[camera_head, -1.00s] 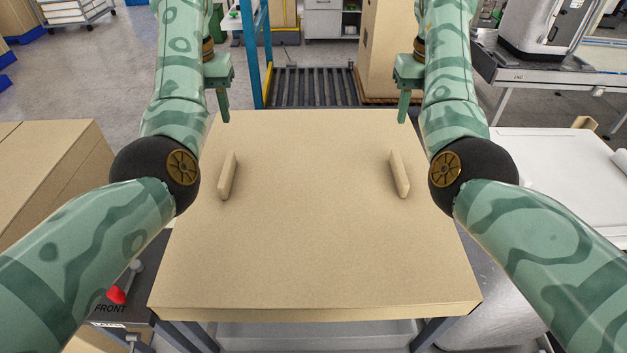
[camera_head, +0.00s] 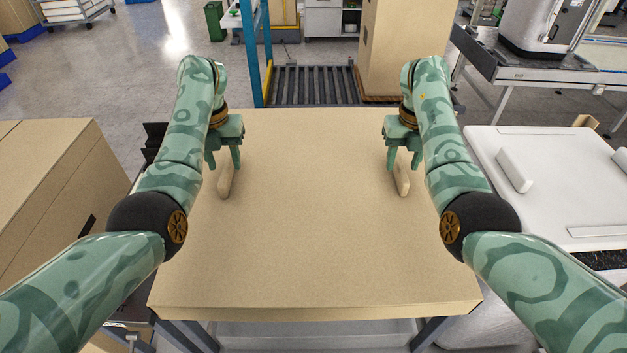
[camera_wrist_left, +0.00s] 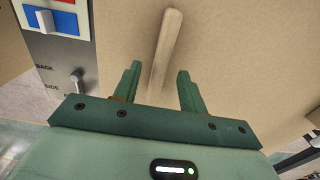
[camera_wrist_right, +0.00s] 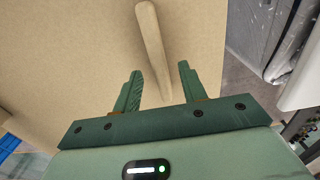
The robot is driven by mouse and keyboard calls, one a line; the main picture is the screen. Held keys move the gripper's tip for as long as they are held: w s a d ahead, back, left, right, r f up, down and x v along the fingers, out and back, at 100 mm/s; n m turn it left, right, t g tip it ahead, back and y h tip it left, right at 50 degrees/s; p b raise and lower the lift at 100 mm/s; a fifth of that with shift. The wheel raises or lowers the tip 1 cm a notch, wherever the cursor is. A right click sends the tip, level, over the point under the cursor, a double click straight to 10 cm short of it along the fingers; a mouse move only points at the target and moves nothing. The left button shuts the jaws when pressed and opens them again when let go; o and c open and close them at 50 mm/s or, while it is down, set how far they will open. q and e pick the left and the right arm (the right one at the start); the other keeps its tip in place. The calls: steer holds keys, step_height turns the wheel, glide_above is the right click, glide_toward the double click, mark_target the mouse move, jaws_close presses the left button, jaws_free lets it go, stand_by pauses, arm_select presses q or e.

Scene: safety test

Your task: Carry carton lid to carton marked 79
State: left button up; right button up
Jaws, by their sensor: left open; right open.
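The carton lid (camera_head: 315,220) is a large flat tan panel in front of me in the head view, with a raised bar handle near each side. My left gripper (camera_head: 226,166) is open above the left handle (camera_head: 226,184). In the left wrist view that handle (camera_wrist_left: 167,45) runs between the spread fingers (camera_wrist_left: 157,85). My right gripper (camera_head: 402,166) is open above the right handle (camera_head: 403,183). In the right wrist view that handle (camera_wrist_right: 152,40) lies between the open fingers (camera_wrist_right: 160,88). Neither gripper is shut on its handle. No marking 79 is readable.
Tan cartons (camera_head: 50,200) stand at the left. A white lidded surface with a handle (camera_head: 560,185) lies at the right. A roller conveyor (camera_head: 312,86) and a tall tan carton (camera_head: 405,45) are behind the lid. A machine on a table (camera_head: 545,30) stands back right.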

mark_target(225, 167)
arm_select(q)
steer(key=shift+f, duration=1.7)
arm_select(e)
steer(key=shift+f, duration=1.65)
arm_select(q)
jaws_close()
arm_select(e)
jaws_close()
arm_select(q)
steer(key=shift+r, duration=0.1)
arm_select(e)
steer(key=shift+r, duration=0.1)
